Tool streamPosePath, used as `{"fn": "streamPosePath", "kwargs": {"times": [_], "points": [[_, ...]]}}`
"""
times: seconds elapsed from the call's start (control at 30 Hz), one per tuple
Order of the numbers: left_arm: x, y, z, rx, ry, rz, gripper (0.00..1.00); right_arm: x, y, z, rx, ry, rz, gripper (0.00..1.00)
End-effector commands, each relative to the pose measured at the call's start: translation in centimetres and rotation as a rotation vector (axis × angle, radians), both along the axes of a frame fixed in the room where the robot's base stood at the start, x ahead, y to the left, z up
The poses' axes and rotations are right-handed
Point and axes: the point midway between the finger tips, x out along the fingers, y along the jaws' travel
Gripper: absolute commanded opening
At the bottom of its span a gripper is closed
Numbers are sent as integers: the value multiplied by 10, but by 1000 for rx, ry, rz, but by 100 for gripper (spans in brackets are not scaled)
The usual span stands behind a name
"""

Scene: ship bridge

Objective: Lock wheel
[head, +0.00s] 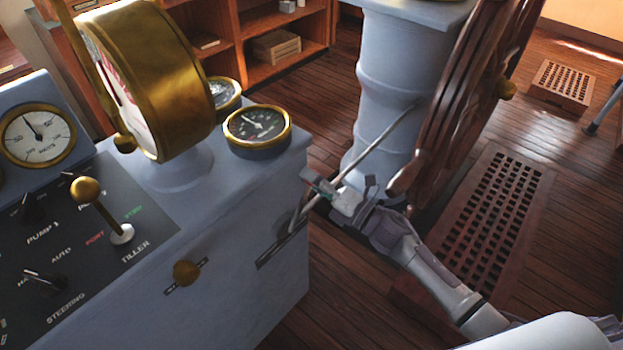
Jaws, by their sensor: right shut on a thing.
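The ship's wheel (463,95) is wooden and stands on edge beside the pale blue-grey pedestal (381,85). A thin metal lever (385,137) slants up toward the wheel, its upper end in front of the pedestal. It lines up with a metal piece rising from a dark slot plate (281,246) on the console's side. My right gripper (332,192) is shut on the lever, between slot and wheel, and hides part of it. I cannot tell whether the lever touches the wheel. My left gripper is out of view.
The grey console (242,221) fills the left, with a brass telegraph (164,70), gauges (258,126), a brass-topped tiller lever (103,209) and a brass side knob (186,272). A wooden grating (489,225) lies under the wheel. Shelves (277,62) stand behind.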

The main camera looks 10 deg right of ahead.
Motion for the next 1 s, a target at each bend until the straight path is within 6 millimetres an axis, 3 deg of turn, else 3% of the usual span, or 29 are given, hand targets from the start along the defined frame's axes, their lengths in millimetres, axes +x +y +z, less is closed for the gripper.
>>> {"fn": "streamPosePath", "kwargs": {"times": [0.03,0.07,0.2,0.63,1.0], "points": [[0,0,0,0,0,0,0,1,-2,-2,0,5,-6,0],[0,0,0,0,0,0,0,1,-2,-2,0,5,-6,39],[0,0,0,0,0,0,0,1,-2,-2,-1,5,-5,62],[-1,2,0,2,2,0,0,-7,-7,-3,-2,4,-3,63],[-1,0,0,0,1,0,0,-63,-54,-15,-2,7,-4,63]]}}
